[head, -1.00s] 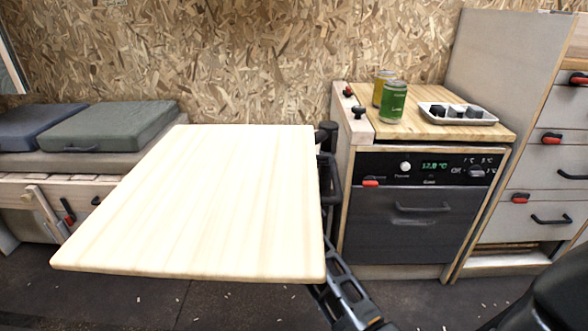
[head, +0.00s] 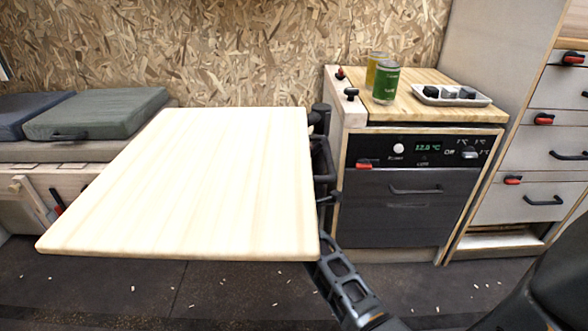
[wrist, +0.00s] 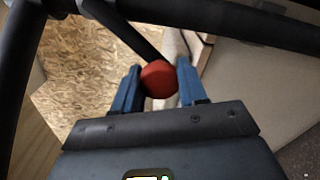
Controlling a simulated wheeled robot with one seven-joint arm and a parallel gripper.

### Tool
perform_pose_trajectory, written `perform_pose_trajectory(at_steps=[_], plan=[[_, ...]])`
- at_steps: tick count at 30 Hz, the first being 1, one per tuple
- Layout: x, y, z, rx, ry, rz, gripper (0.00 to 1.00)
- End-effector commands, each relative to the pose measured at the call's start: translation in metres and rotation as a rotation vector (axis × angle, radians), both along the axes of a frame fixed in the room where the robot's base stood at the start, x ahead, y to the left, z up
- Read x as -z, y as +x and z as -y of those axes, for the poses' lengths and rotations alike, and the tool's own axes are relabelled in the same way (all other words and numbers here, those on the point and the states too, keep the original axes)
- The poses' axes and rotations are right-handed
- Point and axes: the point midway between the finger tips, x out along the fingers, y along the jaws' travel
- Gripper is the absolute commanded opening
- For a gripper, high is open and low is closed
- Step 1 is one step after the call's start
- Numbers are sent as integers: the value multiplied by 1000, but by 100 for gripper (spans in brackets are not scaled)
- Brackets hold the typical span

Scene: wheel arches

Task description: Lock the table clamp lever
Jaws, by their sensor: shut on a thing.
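In the wrist view a red ball knob (wrist: 158,80) sits at the end of the black clamp lever (wrist: 122,28). My gripper (wrist: 159,70) is shut on this knob, with one blue finger on each side. In the head view the pale wooden tabletop (head: 190,185) stands on the left. Black post and clamp parts (head: 320,150) show along its right edge. My arm reaches in below the tabletop's near right corner. The knob and my fingers are hidden in the head view.
Dark bars cross the top and left of the wrist view close to my fingers. Right of the table stands a cabinet with a dark appliance front (head: 400,205), and on its top are two cans (head: 385,83) and a white tray (head: 452,97). Cushions (head: 95,115) lie on the left bench.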

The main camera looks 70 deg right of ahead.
Motion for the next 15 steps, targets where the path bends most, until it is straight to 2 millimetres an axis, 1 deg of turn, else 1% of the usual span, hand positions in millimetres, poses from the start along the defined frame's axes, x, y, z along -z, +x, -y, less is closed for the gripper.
perform_pose_trajectory(at_steps=[1,6,15], plan=[[4,-3,0,-3,-14,-42,0],[12,-15,5,-3,-76,-192,0],[19,-35,14,-3,-170,-421,0]])
